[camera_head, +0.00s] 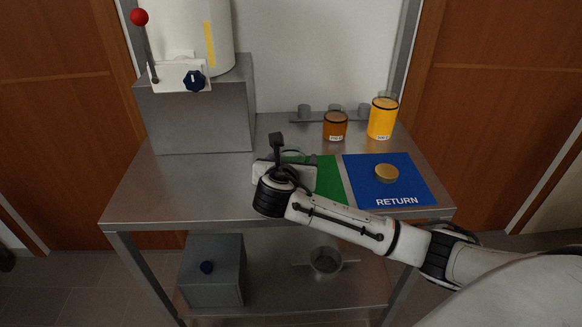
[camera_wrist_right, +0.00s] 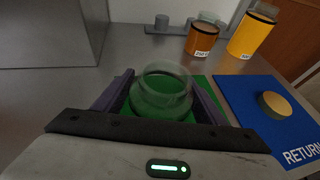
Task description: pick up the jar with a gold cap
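A clear, open-topped glass jar (camera_wrist_right: 162,92) stands on the green mat (camera_head: 330,180); I see no cap on it. In the head view its rim (camera_head: 292,156) shows just behind my right gripper, which hides most of it. My right gripper (camera_wrist_right: 161,85) is open, with one dark finger on either side of the jar; green shows between jar and fingers, and whether the fingertips touch it I cannot tell. A gold cap (camera_head: 387,172) lies flat on the blue RETURN mat (camera_head: 360,187), and also shows in the right wrist view (camera_wrist_right: 274,104). My left gripper is not in view.
An orange-brown jar (camera_head: 335,127) and a yellow jar (camera_head: 382,120) stand at the back right of the metal table (camera_head: 190,190), by a grey rack (camera_head: 299,117). A grey block with a white tank and red-knobbed lever (camera_head: 140,17) fills the back left.

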